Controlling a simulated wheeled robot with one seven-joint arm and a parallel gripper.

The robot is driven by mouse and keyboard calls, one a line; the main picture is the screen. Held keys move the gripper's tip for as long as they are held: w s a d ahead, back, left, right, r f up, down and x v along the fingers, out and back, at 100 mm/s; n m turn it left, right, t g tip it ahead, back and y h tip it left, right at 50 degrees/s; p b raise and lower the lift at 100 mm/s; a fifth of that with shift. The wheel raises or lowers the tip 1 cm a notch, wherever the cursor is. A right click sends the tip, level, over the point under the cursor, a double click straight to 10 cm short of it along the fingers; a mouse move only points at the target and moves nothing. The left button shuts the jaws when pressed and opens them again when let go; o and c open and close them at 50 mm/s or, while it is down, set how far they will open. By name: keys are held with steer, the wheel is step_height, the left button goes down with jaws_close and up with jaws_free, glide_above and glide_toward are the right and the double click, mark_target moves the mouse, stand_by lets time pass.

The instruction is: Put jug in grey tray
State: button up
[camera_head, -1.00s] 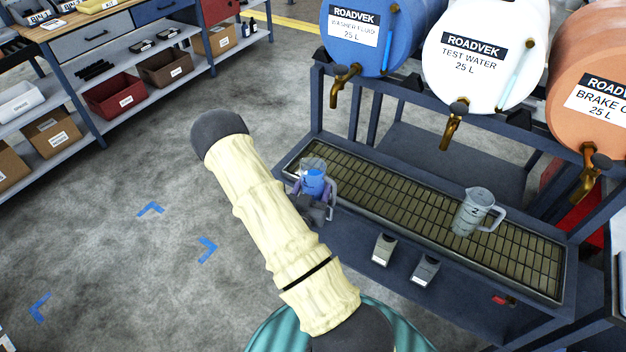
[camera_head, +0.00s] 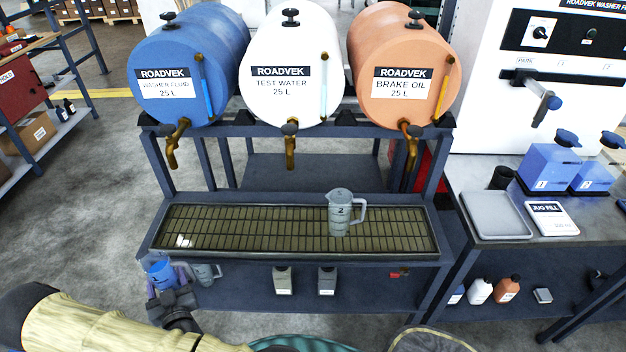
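A clear jug with blue liquid (camera_head: 161,273) is at my gripper (camera_head: 172,291) at lower left, in front of the rack. The fingers appear closed around the jug, which looks roughly upright; its lower part is hidden by the gripper. The grey tray (camera_head: 497,216), shallow and empty, lies on the bench at right, far from my gripper. Another grey jug marked 2 (camera_head: 340,215) stands on the drip grate. A third grey jug shape (camera_head: 206,274) shows just right of my gripper, partly hidden.
Blue (camera_head: 190,65), white (camera_head: 292,65) and orange (camera_head: 405,65) drums with taps stand above the drip grate (camera_head: 250,230). A JUG FILL card (camera_head: 551,218), a black cup (camera_head: 502,177) and blue containers (camera_head: 550,167) surround the grey tray. Floor at left is open.

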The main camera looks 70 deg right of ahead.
steer(key=w+a+f+n+t+y, duration=0.1)
steer(key=a+f+n+y, duration=0.2)
steer(key=a, duration=0.4)
steer(key=w+a+f+n+t+y, duration=0.1)
steer(key=a+f+n+t+y, duration=0.1)
steer(key=a+f+n+y, duration=0.2)
step_height(320, 180, down, 2)
steer(key=a+y, duration=0.2)
steer(key=y, duration=0.2)
steer(key=shift+a+f, duration=0.15)
steer(key=shift+a, duration=0.25)
